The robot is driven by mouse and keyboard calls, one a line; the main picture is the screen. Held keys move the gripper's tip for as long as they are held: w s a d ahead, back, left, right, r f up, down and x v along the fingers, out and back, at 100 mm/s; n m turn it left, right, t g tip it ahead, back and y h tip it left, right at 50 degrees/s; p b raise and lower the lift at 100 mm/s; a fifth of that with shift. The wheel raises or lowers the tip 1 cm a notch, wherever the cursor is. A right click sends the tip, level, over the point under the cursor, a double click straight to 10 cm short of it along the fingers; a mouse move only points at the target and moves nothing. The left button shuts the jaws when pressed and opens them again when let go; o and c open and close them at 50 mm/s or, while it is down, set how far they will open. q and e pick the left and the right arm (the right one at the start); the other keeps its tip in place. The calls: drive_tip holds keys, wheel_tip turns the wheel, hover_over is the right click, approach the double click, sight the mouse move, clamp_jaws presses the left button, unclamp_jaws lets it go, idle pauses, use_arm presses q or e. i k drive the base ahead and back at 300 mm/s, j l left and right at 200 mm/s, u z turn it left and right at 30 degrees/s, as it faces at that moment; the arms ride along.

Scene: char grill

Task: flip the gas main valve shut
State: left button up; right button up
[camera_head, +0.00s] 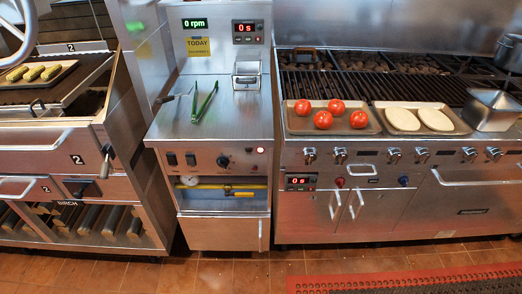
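A yellow gas pipe (207,187) runs left to right in an open recess low in the middle steel cabinet. A small valve (228,189) sits on the pipe right of centre. A short yellow lever (243,194) seems to lie along the pipe to the right of the valve, but it is too small to be sure of its angle. A round white gauge (190,181) is at the left end of the pipe. Neither of my grippers is in view.
Above the recess is a knob panel (205,161); green tongs (205,101) lie on the counter. A char grill with a tomato tray (292,122) is at right, a wood-fired grill (60,137) at left. The tiled floor (225,268) in front is clear, with a red mat (400,284) at right.

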sight(227, 194)
drive_tip(key=i+l+u, duration=0.15)
drive_tip(key=u, duration=0.2)
drive_tip(key=i+l+u, duration=0.15)
drive_tip(key=u, duration=0.2)
drive_tip(key=i+l+u, duration=0.2)
drive_tip(key=u, duration=0.15)
drive_tip(key=i+l, duration=0.15)
drive_tip(key=l, duration=0.15)
drive_tip(key=i+l+u, duration=0.1)
drive_tip(key=l, duration=0.25)
drive_tip(key=i+l, duration=0.15)
drive_tip(key=l, duration=0.15)
drive_tip(key=i+l, duration=0.1)
drive_tip(key=l, duration=0.25)
drive_tip(key=j+u, duration=0.05)
